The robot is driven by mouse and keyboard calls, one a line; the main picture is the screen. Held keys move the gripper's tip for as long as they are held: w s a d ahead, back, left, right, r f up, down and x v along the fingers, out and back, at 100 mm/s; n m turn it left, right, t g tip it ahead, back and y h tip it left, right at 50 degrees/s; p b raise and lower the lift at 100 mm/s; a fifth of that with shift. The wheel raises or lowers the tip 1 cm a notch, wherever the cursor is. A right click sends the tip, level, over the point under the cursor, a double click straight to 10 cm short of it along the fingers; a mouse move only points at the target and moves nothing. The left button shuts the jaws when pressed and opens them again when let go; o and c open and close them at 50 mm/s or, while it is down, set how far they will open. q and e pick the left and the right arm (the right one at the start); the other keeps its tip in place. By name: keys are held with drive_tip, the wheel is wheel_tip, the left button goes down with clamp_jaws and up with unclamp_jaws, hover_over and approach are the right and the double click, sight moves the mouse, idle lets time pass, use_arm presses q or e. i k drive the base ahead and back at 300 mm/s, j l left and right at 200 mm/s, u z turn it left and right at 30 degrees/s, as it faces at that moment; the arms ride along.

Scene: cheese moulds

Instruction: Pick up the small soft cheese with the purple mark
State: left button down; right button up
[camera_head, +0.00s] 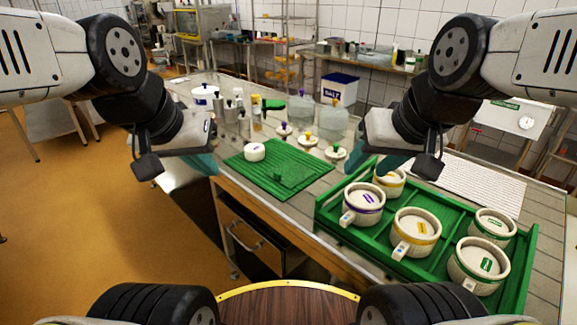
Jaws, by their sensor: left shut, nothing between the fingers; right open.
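A small white round cheese (254,152) lies on the green ribbed mat (304,165), with a small dark mark on top whose colour I cannot make out. A larger white mould with a purple mark (364,203) stands in the green tray (327,214). My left gripper (209,164) is shut and empty, left of the mat and apart from the cheese. My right gripper (385,166) is open, above the tray's back-left corner; its fingers are partly hidden by its own wrist.
The tray also holds moulds with yellow (417,231) and green (479,265) marks. Small knobbed lids (335,153) stand behind the mat. Metal cylinders (230,115), clear jugs (332,122) and a salt box (339,90) are further back.

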sight(254, 153)
drive_tip(key=i+j+u, duration=0.25)
drive_tip(key=u, duration=0.15)
drive_tip(key=i+j+u, duration=0.15)
drive_tip(key=i+u, duration=0.3)
